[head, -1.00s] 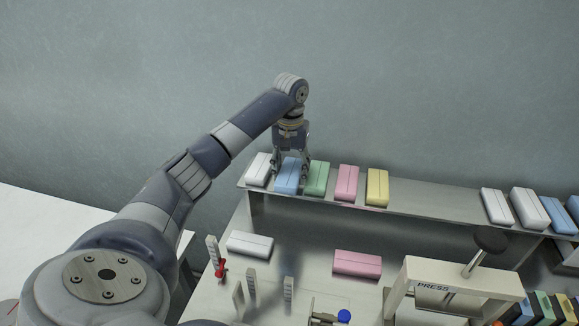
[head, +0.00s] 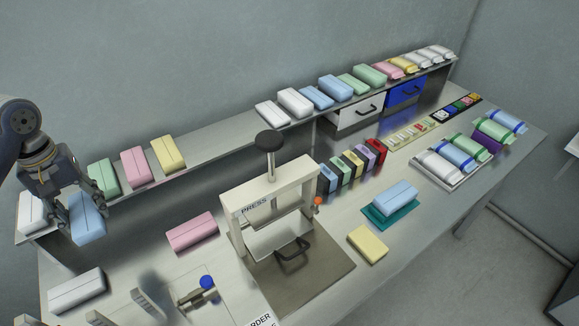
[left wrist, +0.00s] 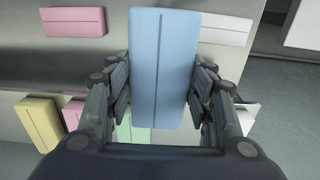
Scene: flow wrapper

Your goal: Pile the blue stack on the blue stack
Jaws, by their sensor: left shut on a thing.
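My left gripper (head: 82,212) is shut on a blue stack (head: 87,226), which it holds in front of the upper shelf's left part. In the left wrist view the held blue stack (left wrist: 165,65) sits between the fingers of my left gripper (left wrist: 163,85), with shelf and table behind it. Another blue stack (head: 394,195) lies on a teal mat (head: 378,216) on the table, right of the press. Two more blue stacks, one (head: 317,98) beside the other (head: 337,87), lie on the upper shelf. My right gripper is not in view.
The press (head: 268,195) stands mid-table. A yellow stack (head: 367,244) lies near the mat, a pink stack (head: 192,231) left of the press, and a white stack (head: 77,290) at the lower left. Green, pink and yellow stacks line the left shelf. A tray of rolls (head: 440,180) lies right.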

